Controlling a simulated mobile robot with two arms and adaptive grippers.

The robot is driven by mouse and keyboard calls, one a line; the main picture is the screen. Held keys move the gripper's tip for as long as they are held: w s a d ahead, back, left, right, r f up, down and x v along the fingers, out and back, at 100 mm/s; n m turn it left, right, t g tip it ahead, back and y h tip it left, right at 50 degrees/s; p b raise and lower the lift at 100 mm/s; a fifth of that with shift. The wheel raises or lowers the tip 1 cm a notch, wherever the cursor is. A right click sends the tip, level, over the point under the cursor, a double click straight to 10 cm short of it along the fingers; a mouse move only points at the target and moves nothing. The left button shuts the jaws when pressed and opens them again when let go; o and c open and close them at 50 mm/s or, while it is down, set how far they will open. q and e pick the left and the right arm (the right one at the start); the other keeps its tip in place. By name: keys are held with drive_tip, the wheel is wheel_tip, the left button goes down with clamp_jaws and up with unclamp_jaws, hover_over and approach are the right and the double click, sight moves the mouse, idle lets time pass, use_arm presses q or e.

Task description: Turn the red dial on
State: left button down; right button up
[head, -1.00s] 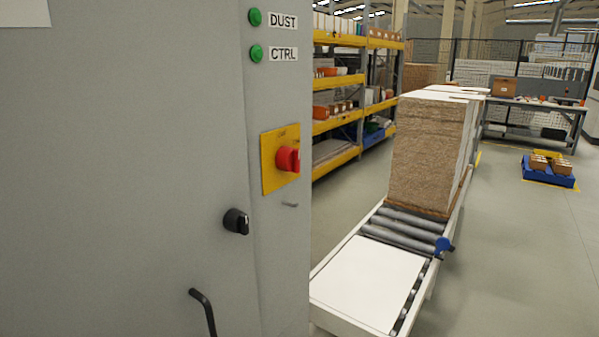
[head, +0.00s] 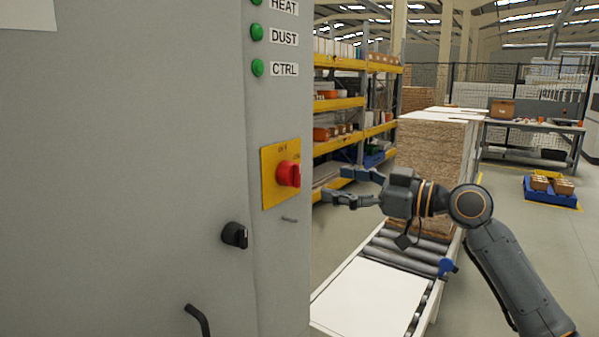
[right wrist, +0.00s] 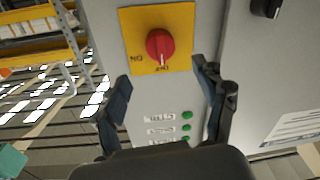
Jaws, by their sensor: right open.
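The red dial (head: 288,174) sits on a yellow plate (head: 269,188) on the edge face of the grey cabinet. In the right wrist view the dial (right wrist: 160,46) shows beyond and between my fingertips, its plate (right wrist: 184,18) lettered "ON" at one side and with a blurred mark by the dial's pointer. My right gripper (head: 334,186) is open and empty, to the right of the dial and apart from it, its fingers pointing at the cabinet. Its two fingers also show in the right wrist view (right wrist: 162,75). My left gripper is out of view.
A black knob (head: 235,235) and a dark handle (head: 198,318) stick out of the cabinet near the dial. Green lamps (head: 257,67) are above it. A roller conveyor (head: 412,246) with stacked boards (head: 432,150) stands behind my right arm. Yellow shelving (head: 340,103) is further back.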

sight(300, 176)
drive_tip(key=p+x, duration=0.3)
drive_tip(key=x, duration=0.6)
drive_tip(key=shift+a, duration=0.1)
drive_tip(key=shift+w+a, duration=0.2)
drive_tip(key=shift+a, duration=0.05)
drive_tip(key=shift+c, duration=0.4)
drive_tip(key=c, duration=1.1)
